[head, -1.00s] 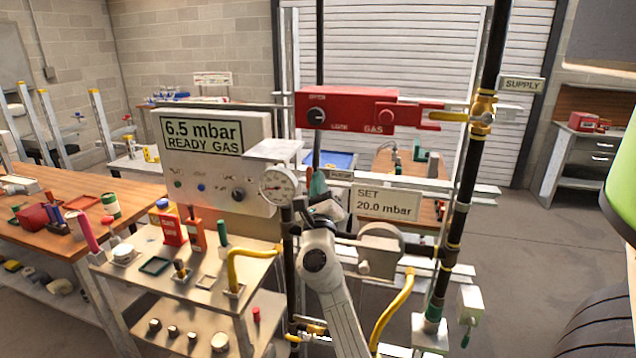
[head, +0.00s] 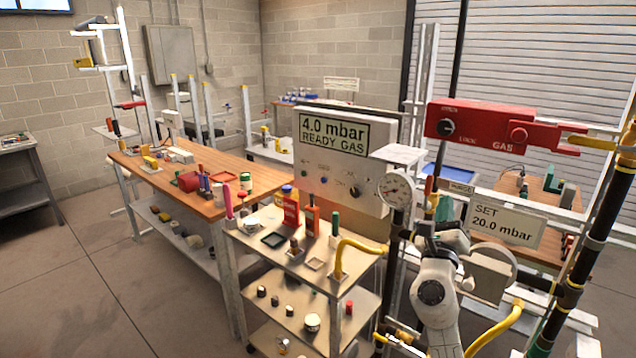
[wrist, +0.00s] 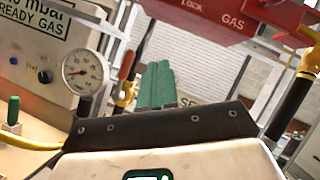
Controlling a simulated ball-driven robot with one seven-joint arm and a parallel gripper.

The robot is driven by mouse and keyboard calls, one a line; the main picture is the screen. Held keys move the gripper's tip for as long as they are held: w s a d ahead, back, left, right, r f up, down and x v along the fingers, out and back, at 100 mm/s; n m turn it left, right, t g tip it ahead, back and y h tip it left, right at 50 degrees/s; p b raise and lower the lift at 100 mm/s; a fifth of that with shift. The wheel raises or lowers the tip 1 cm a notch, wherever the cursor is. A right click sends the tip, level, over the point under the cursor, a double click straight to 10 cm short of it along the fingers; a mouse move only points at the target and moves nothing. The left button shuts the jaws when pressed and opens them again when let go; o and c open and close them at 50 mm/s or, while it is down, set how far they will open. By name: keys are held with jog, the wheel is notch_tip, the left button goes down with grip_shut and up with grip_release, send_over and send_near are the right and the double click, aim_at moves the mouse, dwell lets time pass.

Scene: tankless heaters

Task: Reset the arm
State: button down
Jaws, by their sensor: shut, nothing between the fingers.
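My white arm rises at the lower right of the head view. My gripper (head: 445,207) points away from me, with its green fingers together and nothing between them. The wrist view shows the same green fingers (wrist: 156,82) beyond the dark bracket. The gripper is in front of the gas rig, right of the round gauge (head: 395,189) and left of the "SET 20.0 mbar" sign (head: 507,223). The grey panel (head: 312,172) reads "4.0 mbar READY GAS". Whether the fingers touch anything behind them is hard to tell.
A red gas box (head: 480,128) hangs above the gripper, with a black pipe (head: 590,235) at right. A metal cart (head: 325,262) with small items and a yellow hose (head: 360,244) stands left of my arm. A long wooden bench (head: 215,205) lies farther left. Floor at far left is clear.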

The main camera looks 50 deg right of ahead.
jog(key=s+a+f+m+g+y, duration=0.1)
jog(key=s+a+f+m+y, duration=0.2)
jog(key=f+m, duration=0.45)
jog(key=s+a+f+m+g+y+b, duration=0.1)
jog(key=a+f+m+g+y, duration=0.15)
jog(key=a+f+m, duration=0.4)
jog(key=s+a+f+m+g+y, duration=0.1)
jog(key=s+a+f+m+y, duration=0.25)
jog(key=f+m, duration=0.5)
jog(key=s+a+f+m+g+y, duration=0.1)
jog(key=a+f+y, duration=0.3)
jog(key=a, duration=0.4)
jog(key=s+a+f+m+y, duration=0.3)
jog(key=a+f+m+y, duration=0.1)
jog(key=a, duration=0.4)
jog(key=s+a+f+m+g+y, duration=0.1)
jog(key=s+a+f+m+y, duration=0.1)
jog(key=a, duration=0.6)
notch_tip(320, 180, down, 4)
jog(key=shift+s+r+g+y+b, duration=0.1)
jog(key=shift+s+g+y+b, duration=0.35)
jog(key=shift+y, duration=0.65)
